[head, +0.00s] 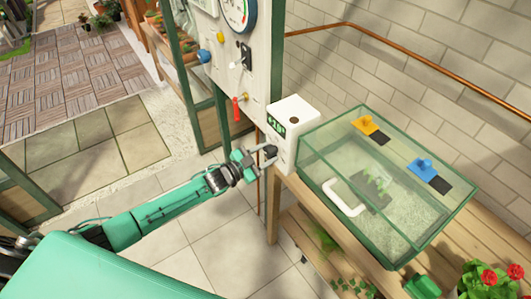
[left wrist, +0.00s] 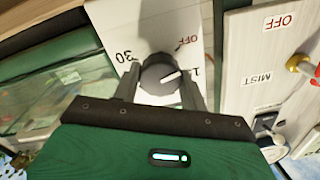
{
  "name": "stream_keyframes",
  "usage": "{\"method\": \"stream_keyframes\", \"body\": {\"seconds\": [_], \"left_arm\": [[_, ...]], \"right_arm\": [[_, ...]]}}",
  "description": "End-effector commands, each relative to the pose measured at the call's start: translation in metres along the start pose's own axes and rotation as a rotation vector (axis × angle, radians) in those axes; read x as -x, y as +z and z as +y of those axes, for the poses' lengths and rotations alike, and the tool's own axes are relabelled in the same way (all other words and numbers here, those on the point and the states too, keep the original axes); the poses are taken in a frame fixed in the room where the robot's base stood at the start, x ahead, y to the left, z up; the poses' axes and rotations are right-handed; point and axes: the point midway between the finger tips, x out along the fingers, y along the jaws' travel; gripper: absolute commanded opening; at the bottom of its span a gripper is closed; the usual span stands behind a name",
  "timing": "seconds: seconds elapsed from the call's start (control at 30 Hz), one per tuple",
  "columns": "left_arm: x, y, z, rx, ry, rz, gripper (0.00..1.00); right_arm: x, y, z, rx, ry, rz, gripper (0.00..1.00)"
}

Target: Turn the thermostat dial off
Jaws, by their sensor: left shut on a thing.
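The thermostat (head: 296,110) is a white box at the back left corner of the bench, with a small green-lit display on its side. Its dark round dial (left wrist: 158,74) shows in the left wrist view, with a white pointer line toward a partly hidden label starting with 1. A "30" label is to its left, and a red "OFF" label is up and to its right. My left gripper (head: 262,158) is shut on the dial, one finger on each side. My right gripper is in neither view.
A glass tank with a green frame (head: 322,202) stands on the wooden bench (head: 489,236) beside the thermostat. A white panel (head: 222,72) with a gauge, a red lever (head: 237,110) and a "MIST" switch is close by. Tiled floor lies below my arm.

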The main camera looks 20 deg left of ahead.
Motion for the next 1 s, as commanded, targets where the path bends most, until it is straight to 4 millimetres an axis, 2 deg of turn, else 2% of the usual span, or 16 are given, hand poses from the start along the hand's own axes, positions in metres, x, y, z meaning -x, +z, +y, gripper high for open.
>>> {"method": "stream_keyframes", "body": {"seconds": [0.4,1.0], "left_arm": [[0.0006,0.0010,0.0000,0.239,0.002,-0.009,0.20],[0.0007,0.0014,0.0002,0.296,0.001,-0.011,0.20]], "right_arm": [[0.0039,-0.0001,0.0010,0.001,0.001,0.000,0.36],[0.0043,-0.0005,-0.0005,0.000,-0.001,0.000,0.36]]}}
